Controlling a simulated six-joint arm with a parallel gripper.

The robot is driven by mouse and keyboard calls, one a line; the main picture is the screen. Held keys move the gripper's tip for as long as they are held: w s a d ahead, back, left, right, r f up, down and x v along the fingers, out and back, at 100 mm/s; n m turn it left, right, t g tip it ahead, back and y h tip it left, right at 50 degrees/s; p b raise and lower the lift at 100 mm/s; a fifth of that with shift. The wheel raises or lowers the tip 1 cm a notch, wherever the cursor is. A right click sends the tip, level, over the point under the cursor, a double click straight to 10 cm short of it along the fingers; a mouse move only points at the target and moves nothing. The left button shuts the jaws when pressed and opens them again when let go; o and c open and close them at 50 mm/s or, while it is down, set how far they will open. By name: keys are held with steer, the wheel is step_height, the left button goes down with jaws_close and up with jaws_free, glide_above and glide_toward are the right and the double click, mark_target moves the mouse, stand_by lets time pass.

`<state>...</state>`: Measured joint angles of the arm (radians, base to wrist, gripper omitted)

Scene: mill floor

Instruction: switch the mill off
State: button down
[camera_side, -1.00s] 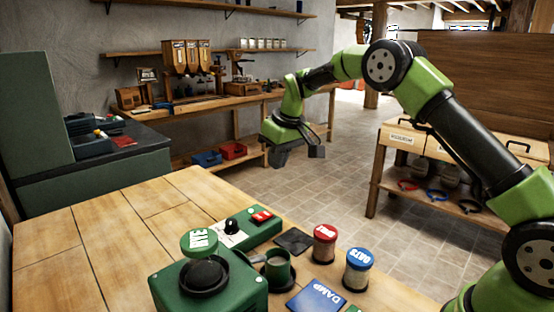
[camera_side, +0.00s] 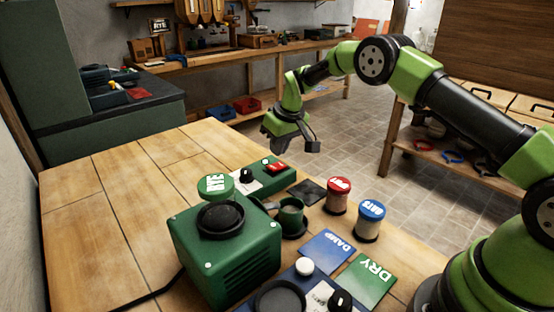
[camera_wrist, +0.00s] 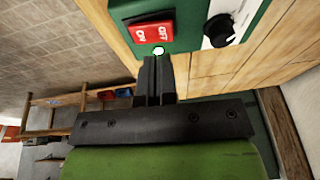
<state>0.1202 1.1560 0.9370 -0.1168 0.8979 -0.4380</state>
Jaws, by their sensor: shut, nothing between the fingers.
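The green mill (camera_side: 226,255) stands on the wooden table with a black hopper and a round RYE lid (camera_side: 215,184). Behind it is a green control box (camera_side: 262,180) with a red rocker switch (camera_side: 277,168) and a black knob (camera_side: 246,175). In the wrist view the switch (camera_wrist: 152,33) reads ON at left and OFF at right; I cannot tell which side is pressed. A small pale round lamp (camera_wrist: 158,51) sits beside it. My gripper (camera_side: 277,148) is shut and empty, pointing down just above the switch end of the box. Its fingertips (camera_wrist: 155,60) show close to the lamp.
A green cup (camera_side: 291,218), a red-lidded jar (camera_side: 339,195) and a blue-lidded jar (camera_side: 369,220) stand right of the mill. A blue DAMP card (camera_side: 327,250) and green DRY card (camera_side: 366,282) lie in front. The table's left side is clear.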

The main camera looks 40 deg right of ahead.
mark_target(279, 166)
steer(key=shift+a+f, duration=0.15)
steer(key=shift+f, duration=0.8)
steer(key=shift+a+f, duration=0.15)
steer(key=shift+f, duration=0.75)
steer(key=shift+a+f, duration=0.1)
steer(key=shift+f, duration=0.25)
steer(key=shift+d+r, duration=0.2)
steer(key=shift+d, duration=0.6)
